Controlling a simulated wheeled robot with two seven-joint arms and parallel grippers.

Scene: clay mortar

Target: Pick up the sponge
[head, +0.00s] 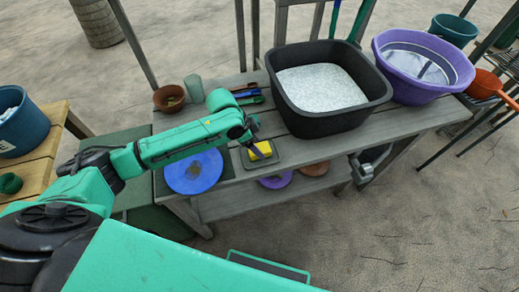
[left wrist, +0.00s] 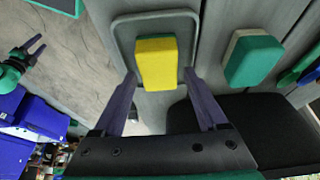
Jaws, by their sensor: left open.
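A yellow sponge (head: 262,149) with a green layer lies on a small grey tray (head: 276,160) at the front of the wooden table. In the left wrist view the sponge (left wrist: 155,62) lies between and just beyond the fingertips of my left gripper (left wrist: 160,76), which is open and empty. In the head view my left gripper (head: 254,146) is over the tray and partly covers the sponge. My right gripper (left wrist: 33,50) shows small at the left of the left wrist view, fingers spread, away from the sponge.
A green and beige block (left wrist: 253,59) lies beside the tray. A black basin (head: 335,121) and a purple basin (head: 425,88) stand to the right. A blue plate (head: 193,173) lies left of the tray. A brown bowl (head: 169,98) and brushes (head: 247,93) are behind.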

